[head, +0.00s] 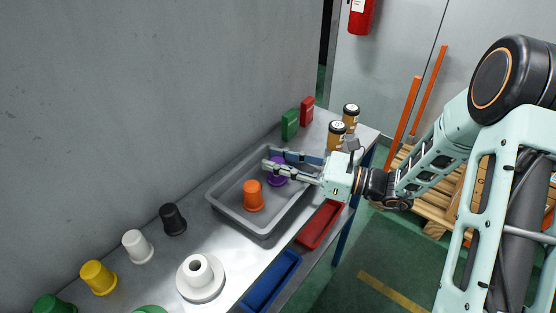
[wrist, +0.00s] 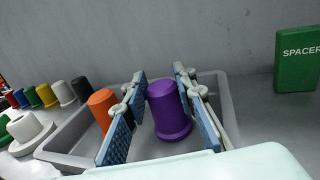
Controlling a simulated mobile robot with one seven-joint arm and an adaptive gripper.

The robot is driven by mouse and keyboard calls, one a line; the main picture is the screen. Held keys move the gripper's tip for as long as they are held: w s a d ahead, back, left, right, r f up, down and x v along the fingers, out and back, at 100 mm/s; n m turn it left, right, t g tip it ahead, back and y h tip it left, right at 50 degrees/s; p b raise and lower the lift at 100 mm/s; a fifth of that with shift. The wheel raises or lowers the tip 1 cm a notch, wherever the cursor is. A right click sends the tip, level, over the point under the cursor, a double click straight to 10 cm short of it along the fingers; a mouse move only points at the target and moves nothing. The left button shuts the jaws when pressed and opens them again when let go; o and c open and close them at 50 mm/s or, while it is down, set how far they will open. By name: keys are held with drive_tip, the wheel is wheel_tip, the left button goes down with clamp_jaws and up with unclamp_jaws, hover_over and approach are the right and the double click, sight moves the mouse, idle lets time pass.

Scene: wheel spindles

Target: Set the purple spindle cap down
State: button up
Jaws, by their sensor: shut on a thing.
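The purple spindle cap (wrist: 168,108) stands upright between the two fingers of my gripper (wrist: 165,105) in the wrist view. In the head view the purple cap (head: 277,170) is partly hidden by my gripper (head: 282,165), at the back right part of the grey tray (head: 224,206). My gripper is shut on the cap. Its base looks at or close to the tray floor; I cannot tell whether it touches. An orange cap (head: 253,195) stands in the tray just in front and to the left of it.
Black (head: 173,219), white (head: 138,246) and yellow (head: 98,277) caps stand left of the tray, with a white spindle (head: 200,277) nearby. Red (head: 321,224) and blue (head: 270,282) bins lie along the front edge.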

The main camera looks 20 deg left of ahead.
drive_tip(key=shift+f, duration=0.2)
drive_tip(key=o, duration=1)
drive_tip(key=shift+o, duration=0.2)
drive_tip(key=shift+r, duration=0.25)
drive_tip(key=d, duration=0.8)
drive_tip(key=s+d, duration=0.1)
drive_tip(key=d, duration=0.3)
drive_tip(key=shift+f+p, duration=0.1)
drive_tip(key=shift+p, duration=0.2)
